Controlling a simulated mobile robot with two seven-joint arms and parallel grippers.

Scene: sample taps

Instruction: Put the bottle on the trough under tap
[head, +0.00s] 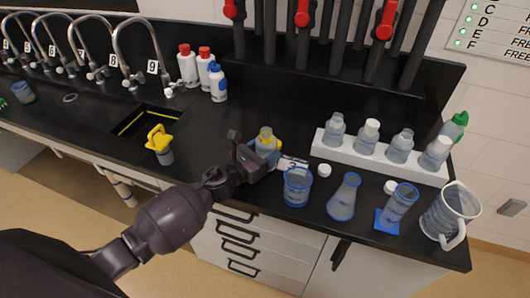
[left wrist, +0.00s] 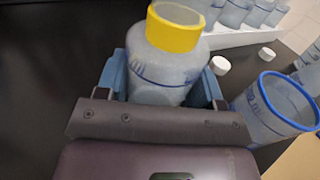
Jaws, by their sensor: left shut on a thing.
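The bottle (head: 266,143) is clear with a blue band and a yellow neck ring; it stands upright near the middle of the counter. In the left wrist view the bottle (left wrist: 165,65) sits between the blue finger pads. My left gripper (head: 262,157) is shut on it. I cannot tell whether its base touches the counter. The taps are a row of curved metal spouts at the left, with tap 9 (head: 150,50) nearest. Below it is a dark trough (head: 128,124) with yellow edging, set into the counter. My right gripper is not in view.
A blue-rimmed beaker (head: 297,187), a flask (head: 343,197) and a pitcher (head: 447,214) stand right of the gripper. A white rack (head: 360,158) holds several bottles. A yellow-topped object (head: 159,142) stands by the trough. White bottles (head: 187,66) stand behind. Bare counter lies between trough and gripper.

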